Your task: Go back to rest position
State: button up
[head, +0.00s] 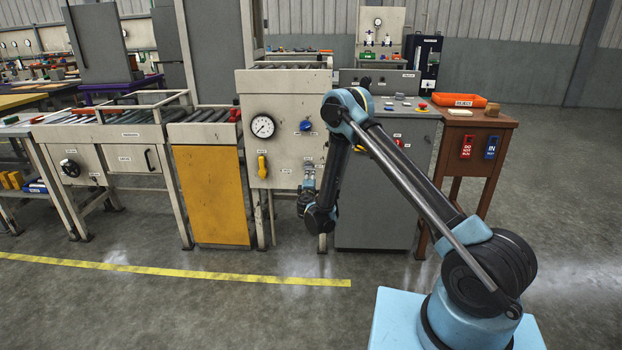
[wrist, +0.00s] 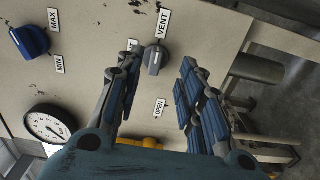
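My gripper (head: 307,192) is low in front of the press's pale front panel (head: 285,95) in the head view, with my arm reaching in from the right. In the wrist view my gripper (wrist: 160,60) is open, its two dark blue ribbed fingers apart with nothing between them but the view of the panel. A grey knob (wrist: 155,59) labelled VENT and OPEN shows between the fingertips, with visible gaps on both sides. A blue knob (wrist: 30,42) marked MAX and MIN is at upper left, with a dial gauge (wrist: 47,126) below. A yellow handle (wrist: 151,143) is partly hidden.
Roller benches (head: 120,130) stand left of the press. A grey control cabinet (head: 383,190) is behind my arm. A wooden stand (head: 478,125) at right holds an orange tray (head: 459,100) and hangs red and blue tags. Open floor lies in front and right.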

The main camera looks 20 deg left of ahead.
jog(key=shift+s, duration=0.1)
jog(key=w+d+r+m+g+h, duration=0.1)
jog(key=w+d+r+m+h, duration=0.2)
jog(key=d+r, duration=0.6)
jog(key=w+d+r+m+g+h, duration=0.1)
jog(key=w+d+r+m+h, duration=0.15)
jog(key=d+r, duration=0.6)
jog(key=s+d+r+m+g+h, duration=0.1)
jog(key=s+d+r+m+g, duration=0.15)
jog(key=d, duration=0.55)
jog(key=s+d+r+m+g+h, duration=0.1)
jog(key=s+d+r+m, duration=0.15)
jog(key=d, duration=0.55)
jog(key=s+d+r+m+g+h, duration=0.15)
jog(key=s+d, duration=0.25)
jog(key=d, duration=0.4)
jog(key=s+d+m+g+y, duration=0.1)
jog(key=s+d+m+g, duration=0.15)
jog(key=s+d, duration=0.65)
jog(key=s+d+m+g+y, duration=0.1)
jog(key=s+d+m+g, duration=0.15)
jog(key=s+d, duration=0.7)
jog(key=s+a+f+m+g+y, duration=0.1)
jog(key=s+f, duration=0.2)
jog(key=s, duration=1)
jog(key=s+a+f+m+g+y, duration=0.2)
jog(key=s+f, duration=0.2)
jog(key=s, duration=0.9)
jog(key=shift+a+f, duration=0.2)
jog(key=shift+a, duration=0.05)
